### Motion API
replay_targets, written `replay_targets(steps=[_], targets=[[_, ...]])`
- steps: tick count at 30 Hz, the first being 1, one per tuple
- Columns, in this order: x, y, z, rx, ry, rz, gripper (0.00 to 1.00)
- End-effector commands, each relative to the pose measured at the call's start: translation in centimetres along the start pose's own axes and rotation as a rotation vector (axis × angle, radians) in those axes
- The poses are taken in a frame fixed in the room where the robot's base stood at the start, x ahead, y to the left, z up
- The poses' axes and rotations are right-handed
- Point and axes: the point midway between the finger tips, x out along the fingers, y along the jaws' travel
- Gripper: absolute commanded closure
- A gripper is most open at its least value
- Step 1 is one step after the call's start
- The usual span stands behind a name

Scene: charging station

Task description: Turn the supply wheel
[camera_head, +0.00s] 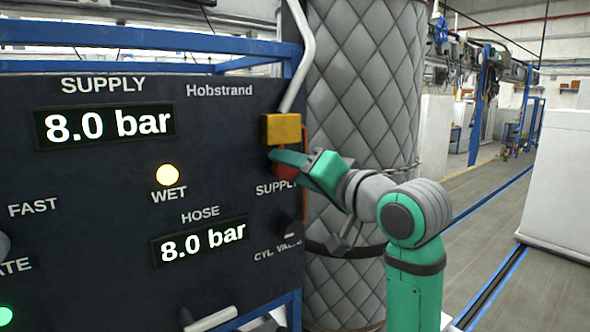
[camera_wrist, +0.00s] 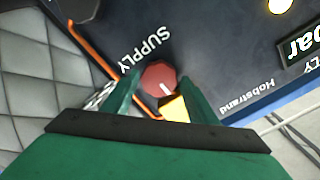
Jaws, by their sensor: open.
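The supply wheel is a red knob (camera_head: 285,171) on the dark panel (camera_head: 100,284), just above the SUPPLY label at the panel's right edge. In the head view my gripper (camera_head: 290,162) covers part of it. In the wrist view the red wheel (camera_wrist: 158,77) has a white mark and sits between the tips of my two green fingers. My gripper (camera_wrist: 157,88) is open, with a finger on each side of the wheel. I cannot tell whether the fingers touch it. The SUPPLY and HOSE displays both read 8.0 bar.
A yellow block (camera_head: 281,129) with a grey pipe sits right above the wheel. The CYL VALVE control (camera_head: 290,235) is below it. A grey quilted column (camera_head: 365,80) stands close behind my arm. The WET lamp (camera_head: 168,175) glows yellow. Open floor lies to the right.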

Motion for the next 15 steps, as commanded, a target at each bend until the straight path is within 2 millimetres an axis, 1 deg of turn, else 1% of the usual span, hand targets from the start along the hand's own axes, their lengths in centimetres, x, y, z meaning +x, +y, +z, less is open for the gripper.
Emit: replay_targets(steps=[1, 2, 3, 5, 6, 15], targets=[[-0.08, 0.06, -0.07, 0.000, 0.001, 0.001, 0.47], [-0.10, 0.08, -0.09, 0.000, 0.002, 0.001, 0.52], [-0.14, 0.11, -0.11, 0.000, 0.002, 0.002, 0.61], [-0.18, 0.15, -0.15, 0.000, 0.003, 0.002, 0.76], [-0.21, 0.16, -0.17, 0.000, 0.003, 0.003, 0.77], [-0.30, 0.25, -0.31, -0.028, 0.006, 0.004, 0.77]])
